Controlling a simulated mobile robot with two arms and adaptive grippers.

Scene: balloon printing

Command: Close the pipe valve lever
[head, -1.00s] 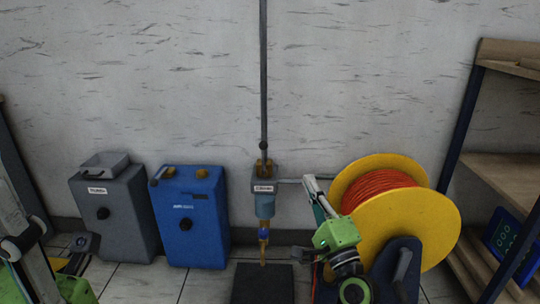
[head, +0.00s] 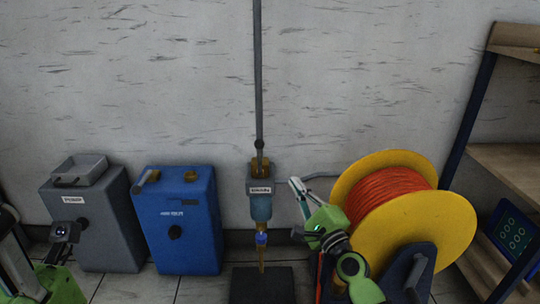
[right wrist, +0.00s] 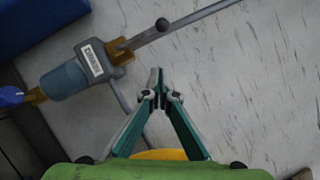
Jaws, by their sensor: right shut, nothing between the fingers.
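A grey upright pipe assembly stands by the wall in the head view, with a labelled grey valve body (head: 261,187) and a brown bracket (head: 260,167) on top. A small blue fitting (head: 262,239) sits lower on the pipe. My right gripper (head: 293,182) is shut and empty, just right of the valve body; it also shows in the wrist view (right wrist: 157,76). My left gripper's fingers are out of view.
A yellow reel of orange hose (head: 448,220) stands close to my right arm. A grey pump box (head: 95,225) and a blue box (head: 178,220) stand left of the pipe. A wooden shelf (head: 505,165) is at the far right.

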